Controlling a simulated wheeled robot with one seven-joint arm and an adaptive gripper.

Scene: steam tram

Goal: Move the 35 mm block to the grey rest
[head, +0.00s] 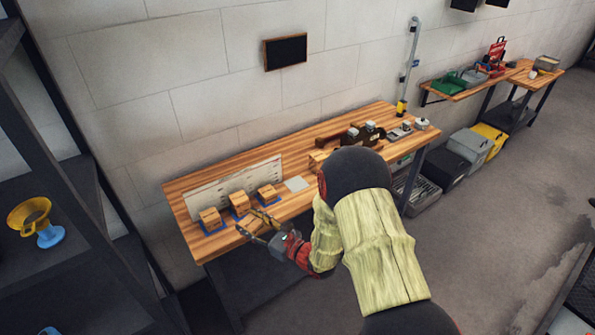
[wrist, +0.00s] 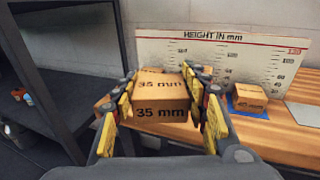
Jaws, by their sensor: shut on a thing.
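The 35 mm block (wrist: 160,108) is a wooden cube with "35 mm" printed on its top and front faces. My gripper (head: 257,224) is shut on it, with yellow-padded fingers on its left and right sides in the wrist view. In the head view the held block (head: 249,223) is near the front edge of the bench, by the row of other blocks, partly hidden by the fingers. The grey rest (head: 296,184) is a pale flat square on the bench, bare, right of the blocks. Part of it shows at the right of the wrist view (wrist: 305,114).
Wooden blocks (head: 210,217), (head: 240,203) and (head: 267,192) sit on blue pads before a height chart (head: 232,184). Dark and wooden items (head: 350,137) stand farther right on the bench. A dark shelf rack (head: 75,200) is at left.

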